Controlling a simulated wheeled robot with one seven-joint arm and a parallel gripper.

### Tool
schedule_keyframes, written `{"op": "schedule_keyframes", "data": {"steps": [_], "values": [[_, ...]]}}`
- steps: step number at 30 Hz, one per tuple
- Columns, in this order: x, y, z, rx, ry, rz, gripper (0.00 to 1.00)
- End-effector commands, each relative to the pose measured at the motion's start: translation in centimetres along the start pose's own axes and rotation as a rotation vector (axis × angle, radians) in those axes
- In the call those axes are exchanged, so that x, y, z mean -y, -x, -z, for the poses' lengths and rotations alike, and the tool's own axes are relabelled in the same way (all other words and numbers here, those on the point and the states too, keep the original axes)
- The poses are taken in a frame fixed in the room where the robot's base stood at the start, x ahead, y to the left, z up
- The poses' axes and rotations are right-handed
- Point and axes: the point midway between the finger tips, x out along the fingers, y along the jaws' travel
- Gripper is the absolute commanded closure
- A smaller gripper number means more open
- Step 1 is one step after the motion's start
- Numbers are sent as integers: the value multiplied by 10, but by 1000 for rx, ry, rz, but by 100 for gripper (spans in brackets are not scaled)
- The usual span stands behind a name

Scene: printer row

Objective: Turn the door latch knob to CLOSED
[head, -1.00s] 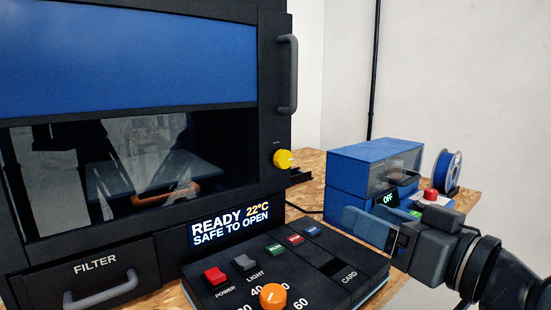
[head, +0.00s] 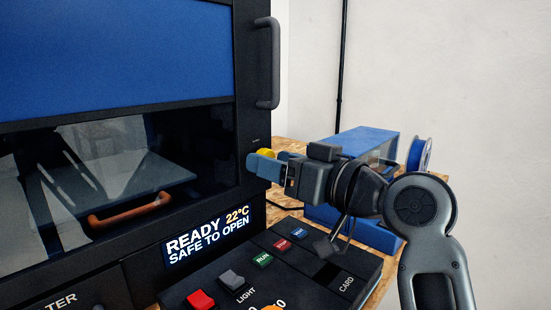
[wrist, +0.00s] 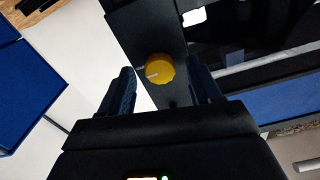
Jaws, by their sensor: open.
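The yellow door latch knob (head: 266,154) is on the black frame at the right of the printer door, partly hidden behind my gripper's fingers in the head view. In the wrist view the knob (wrist: 159,68) shows whole, with a pale pointer mark on its face. My gripper (head: 268,163) is open, with its blue fingers close to the knob. In the wrist view the two fingers (wrist: 163,88) stand apart, with the knob between their lines and a little beyond the tips. I cannot tell whether they touch it. The label by the knob is too small to read.
The printer's display (head: 208,238) reads READY 22°C, SAFE TO OPEN. A control panel (head: 318,265) with several buttons lies below my arm. A grey door handle (head: 268,63) rises above the knob. A blue machine (head: 365,142) stands behind my wrist.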

Motion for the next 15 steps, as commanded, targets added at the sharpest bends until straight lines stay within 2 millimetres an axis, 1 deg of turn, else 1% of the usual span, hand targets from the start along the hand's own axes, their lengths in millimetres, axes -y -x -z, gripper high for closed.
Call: {"op": "schedule_keyframes", "data": {"steps": [3,10,15], "values": [[0,-4,0,0,0,0,37],[0,-5,0,0,1,-1,37],[0,-5,0,0,0,-1,53]]}}
